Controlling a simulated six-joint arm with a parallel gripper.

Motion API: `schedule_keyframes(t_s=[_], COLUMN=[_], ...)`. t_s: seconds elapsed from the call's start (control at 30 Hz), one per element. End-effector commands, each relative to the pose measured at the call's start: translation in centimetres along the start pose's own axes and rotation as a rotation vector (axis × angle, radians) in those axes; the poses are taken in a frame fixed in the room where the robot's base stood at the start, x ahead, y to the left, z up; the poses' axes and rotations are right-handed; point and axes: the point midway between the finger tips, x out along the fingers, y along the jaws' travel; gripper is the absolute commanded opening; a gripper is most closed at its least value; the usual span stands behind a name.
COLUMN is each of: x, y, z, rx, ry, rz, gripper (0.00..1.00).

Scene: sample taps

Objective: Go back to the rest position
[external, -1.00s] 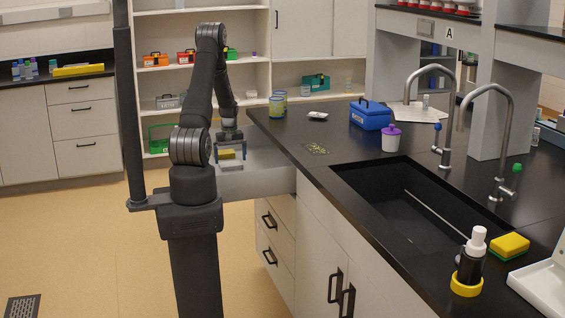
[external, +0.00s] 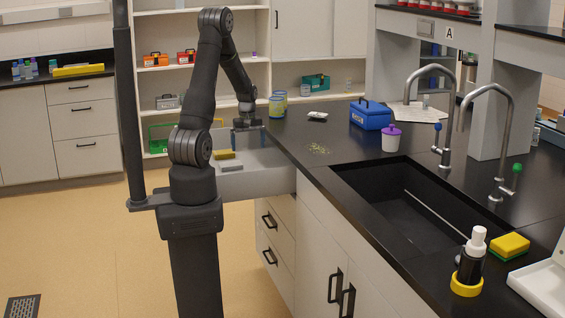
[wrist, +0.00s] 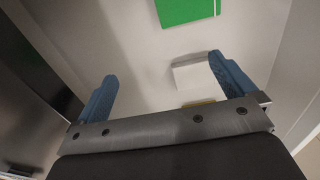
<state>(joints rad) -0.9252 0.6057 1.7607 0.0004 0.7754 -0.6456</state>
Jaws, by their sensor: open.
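My gripper (external: 247,122) hangs above the far part of the open drawer, near the counter's back left corner. In the wrist view my gripper (wrist: 162,68) has its two blue fingers wide apart, with nothing held between them. The open drawer (external: 262,180) sticks out to the left of the counter. It holds a yellow item (external: 224,154) and a light grey block (external: 231,168). In the wrist view, a green flat item (wrist: 190,10), a white block (wrist: 190,72) and part of a yellow item (wrist: 198,103) lie below the gripper, apart from the fingers.
A sink (external: 410,215) with tall taps lies to the right. Shelves (external: 200,65) stand behind my arm. The floor to the left is clear.

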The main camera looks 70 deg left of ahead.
Motion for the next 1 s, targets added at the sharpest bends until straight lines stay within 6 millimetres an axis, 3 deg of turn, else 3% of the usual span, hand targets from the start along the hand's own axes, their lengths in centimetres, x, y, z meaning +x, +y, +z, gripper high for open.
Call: schedule_keyframes(t_s=[0.07,1.0], x=[-1.1,-19.9], y=[0.7,0.5], z=[1.0,0.7], rx=[0.003,0.0], ry=[0.003,0.003], rz=[0.003,0.002], gripper=[1.0,1.0])
